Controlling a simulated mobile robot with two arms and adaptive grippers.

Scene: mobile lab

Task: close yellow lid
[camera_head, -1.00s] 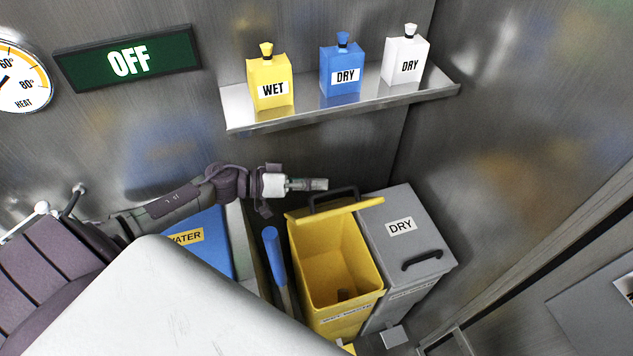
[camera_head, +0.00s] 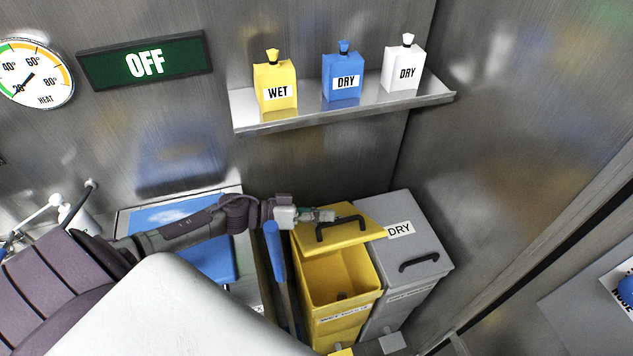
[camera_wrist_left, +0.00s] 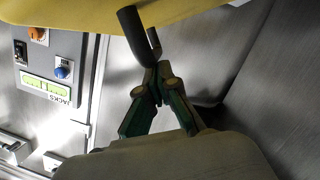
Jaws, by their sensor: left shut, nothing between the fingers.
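The yellow lid (camera_head: 352,234) is hinged at the back of the yellow bin (camera_head: 338,315) and slants down towards it, part open. The bin's front opening still shows. A dark handle (camera_head: 341,228) stands on the lid. My left gripper (camera_head: 327,216) is shut and empty, at the lid's back left, right beside the handle. In the left wrist view, its closed green-sided fingers (camera_wrist_left: 154,82) overlap the dark handle (camera_wrist_left: 133,32), with the yellow lid (camera_wrist_left: 60,14) along the top. I cannot tell whether they touch. My right gripper is not in view.
A closed grey DRY bin (camera_head: 408,240) stands against the yellow bin's right side. A blue upright handle (camera_head: 274,250) is close on its left. A shelf (camera_head: 330,117) with yellow, blue and white bottles hangs above. My arm crosses a blue thing (camera_head: 210,262) at left.

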